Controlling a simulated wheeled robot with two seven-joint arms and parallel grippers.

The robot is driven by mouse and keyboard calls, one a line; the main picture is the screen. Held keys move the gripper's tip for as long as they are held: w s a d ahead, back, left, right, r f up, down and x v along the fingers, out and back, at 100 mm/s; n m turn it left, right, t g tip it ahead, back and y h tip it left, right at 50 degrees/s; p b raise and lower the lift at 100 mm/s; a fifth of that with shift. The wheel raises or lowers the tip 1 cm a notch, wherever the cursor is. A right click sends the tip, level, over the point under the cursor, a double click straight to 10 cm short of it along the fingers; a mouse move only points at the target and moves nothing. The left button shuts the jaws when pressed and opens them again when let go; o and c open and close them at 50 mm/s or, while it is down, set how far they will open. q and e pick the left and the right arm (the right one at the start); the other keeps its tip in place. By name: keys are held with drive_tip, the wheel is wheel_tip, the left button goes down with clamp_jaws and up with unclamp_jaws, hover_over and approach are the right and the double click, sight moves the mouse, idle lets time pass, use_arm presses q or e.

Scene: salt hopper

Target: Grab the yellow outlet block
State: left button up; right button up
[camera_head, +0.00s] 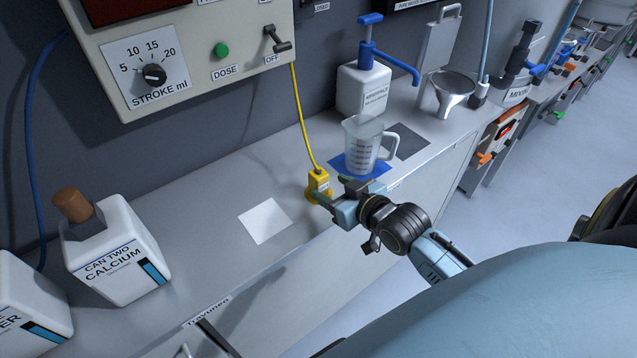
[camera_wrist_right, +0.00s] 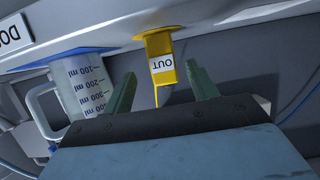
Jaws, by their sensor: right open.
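The yellow outlet block (camera_head: 318,182) stands on the counter near its front edge, on a round yellow base, with a yellow cable rising from it to the panel above. My right gripper (camera_head: 328,190) reaches it from the front right. In the right wrist view, which is upside down, the block (camera_wrist_right: 160,62) carries a white "OUT" label. The two green fingers of my right gripper (camera_wrist_right: 162,78) are spread, with the block between or just beyond their tips. A gap shows on each side of it. My left gripper is in neither view.
A measuring jug (camera_head: 362,147) stands on a blue mat (camera_head: 345,165) close behind my right gripper. A white pump bottle (camera_head: 362,90) stands farther back. A white square (camera_head: 265,220) lies on the clear counter to the left. A calcium can (camera_head: 115,255) stands far left.

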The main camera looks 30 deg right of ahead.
sight(314, 179)
drive_tip(key=shift+a+x, duration=0.2)
drive_tip(key=shift+x, duration=3.4)
drive_tip(key=shift+r, duration=0.15)
drive_tip(key=c, duration=1.1)
